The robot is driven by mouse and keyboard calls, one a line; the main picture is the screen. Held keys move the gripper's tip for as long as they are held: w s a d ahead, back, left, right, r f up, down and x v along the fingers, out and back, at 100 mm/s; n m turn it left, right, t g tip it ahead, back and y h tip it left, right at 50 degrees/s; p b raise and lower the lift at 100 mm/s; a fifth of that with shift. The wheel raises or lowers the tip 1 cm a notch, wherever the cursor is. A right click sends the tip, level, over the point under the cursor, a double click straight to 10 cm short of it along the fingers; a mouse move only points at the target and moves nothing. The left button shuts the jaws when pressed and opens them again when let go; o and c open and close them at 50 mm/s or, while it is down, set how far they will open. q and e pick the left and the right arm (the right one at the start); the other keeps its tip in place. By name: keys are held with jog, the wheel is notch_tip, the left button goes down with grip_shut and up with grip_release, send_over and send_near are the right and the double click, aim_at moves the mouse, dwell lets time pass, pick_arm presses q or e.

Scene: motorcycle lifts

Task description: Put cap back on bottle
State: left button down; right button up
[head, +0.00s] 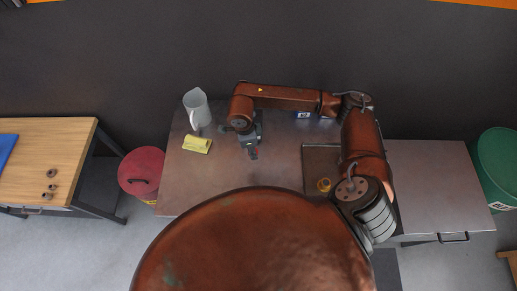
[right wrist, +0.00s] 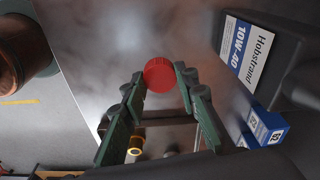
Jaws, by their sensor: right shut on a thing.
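The red cap (right wrist: 160,74) is round with a ribbed edge and sits between the fingertips of my right gripper (right wrist: 160,80). In the head view my right gripper (head: 253,153) points down over the metal table (head: 225,180), with a speck of the red cap showing at its tips. I cannot tell how high the cap is above the table. A dark bottle (right wrist: 285,60) with a white and blue "Hobstrand 10W-40" label is at the right of the wrist view, apart from the gripper. I cannot make it out in the head view. My left gripper is not in view.
A blue box (right wrist: 267,126) is near the bottle. A tray (head: 304,170) with a yellow ring-like object (head: 324,185) lies right. The table's front left is clear.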

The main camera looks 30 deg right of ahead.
dwell(0.4)
